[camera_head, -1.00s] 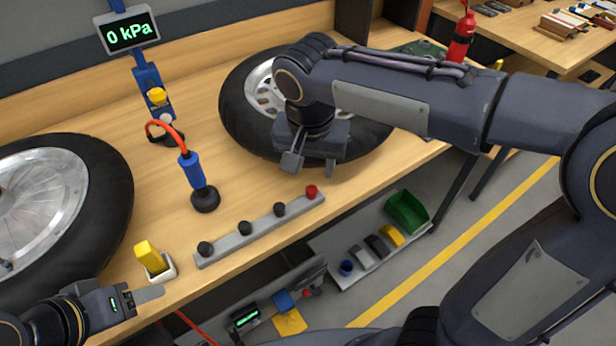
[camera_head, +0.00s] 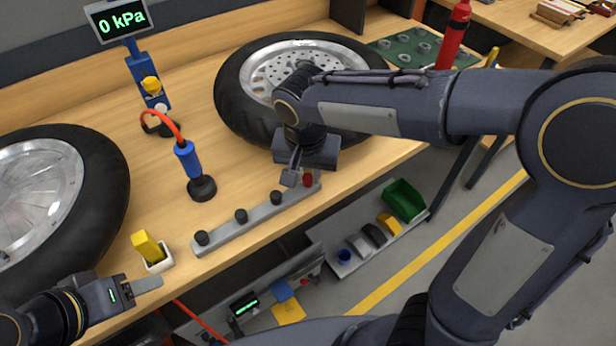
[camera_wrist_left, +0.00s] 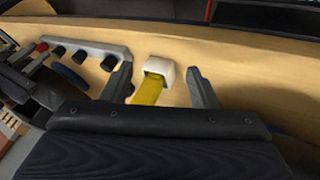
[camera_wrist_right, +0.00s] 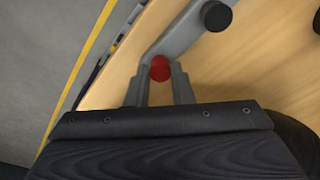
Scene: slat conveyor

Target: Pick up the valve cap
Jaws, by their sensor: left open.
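The red valve cap (camera_head: 308,180) stands at the far right end of a grey rail (camera_head: 250,222), beside several black caps. My right gripper (camera_wrist_right: 160,76) has come down over it. In the right wrist view its fingers are close together, one on each side of the red cap (camera_wrist_right: 160,68), and appear shut on it. The cap still appears at its place on the rail. My left gripper (camera_head: 150,290) is open and empty at the front left. Its fingers are wide apart in the left wrist view (camera_wrist_left: 162,78), with a yellow piece in a white holder between and beyond them.
The yellow piece (camera_head: 146,246) sits in the white holder (camera_head: 160,263) near the bench edge. A blue tool (camera_head: 188,162) with an orange hose stands behind the rail. Wheels lie at left (camera_head: 100,210) and back (camera_head: 240,100). A gauge (camera_head: 117,18) reads 0 kPa.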

